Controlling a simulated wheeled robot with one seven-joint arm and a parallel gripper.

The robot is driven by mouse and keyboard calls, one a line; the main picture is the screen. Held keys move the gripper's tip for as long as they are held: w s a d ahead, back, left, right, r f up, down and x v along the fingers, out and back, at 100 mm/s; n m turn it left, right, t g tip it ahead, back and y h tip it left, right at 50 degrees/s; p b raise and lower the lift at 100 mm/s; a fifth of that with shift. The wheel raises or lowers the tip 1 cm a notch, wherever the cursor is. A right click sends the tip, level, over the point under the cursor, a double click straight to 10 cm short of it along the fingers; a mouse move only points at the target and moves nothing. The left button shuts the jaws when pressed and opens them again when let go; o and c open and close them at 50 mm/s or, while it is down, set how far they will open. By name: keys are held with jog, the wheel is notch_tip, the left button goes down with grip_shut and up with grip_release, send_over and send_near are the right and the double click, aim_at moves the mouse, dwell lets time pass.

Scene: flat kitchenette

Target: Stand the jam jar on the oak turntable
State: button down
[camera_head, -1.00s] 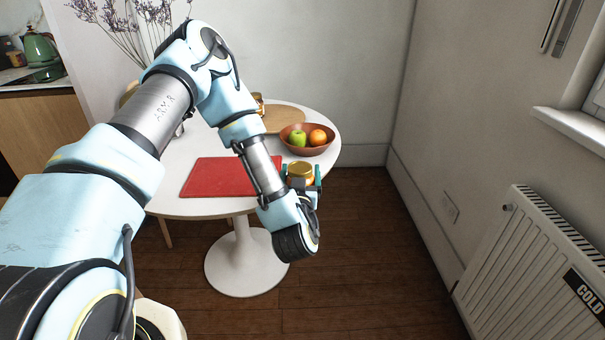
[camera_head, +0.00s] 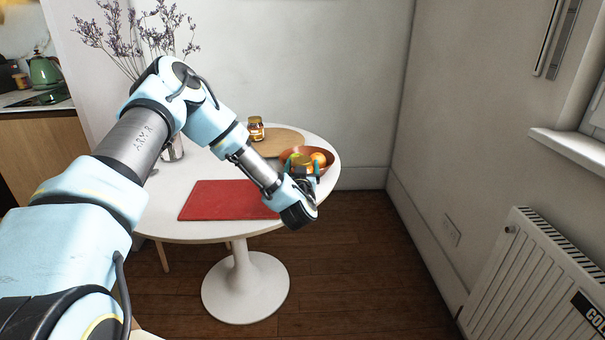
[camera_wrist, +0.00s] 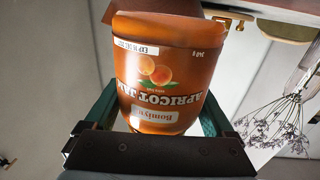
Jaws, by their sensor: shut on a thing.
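The apricot jam jar (camera_wrist: 160,75) is between the two green fingers of my gripper (camera_wrist: 158,112), which is shut on it. Its label reads upside down in the wrist view, where the table and flowers also appear inverted. In the head view my gripper (camera_head: 303,170) holds the jar (camera_head: 306,168) at the table's right side, in front of the fruit bowl and partly hidden by my wrist. The oak turntable (camera_head: 285,139) lies at the back of the table, beyond and left of my gripper. A second jar (camera_head: 256,129) with an orange-gold look stands at its left part.
A brown bowl (camera_head: 327,156) of fruit is at the table's right edge, close to my gripper. A red board (camera_head: 225,200) lies at the front of the white table (camera_head: 165,222). A vase (camera_head: 172,150) of dried flowers stands at the back left.

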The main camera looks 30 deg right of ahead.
jog(key=w+f+b, duration=0.1)
jog(key=w+d+f+b, duration=0.1)
jog(key=f, duration=0.1)
jog(key=shift+d+f+b, duration=0.1)
jog(key=shift+b, duration=0.2)
grip_release()
jog(key=shift+f, duration=0.1)
jog(key=b+v, duration=0.2)
jog(key=v, duration=0.7)
jog(key=shift+s+a, duration=0.25)
jog(key=shift+s+a+b, duration=0.3)
jog(key=shift+s+a, duration=0.05)
jog(key=shift+s, duration=0.15)
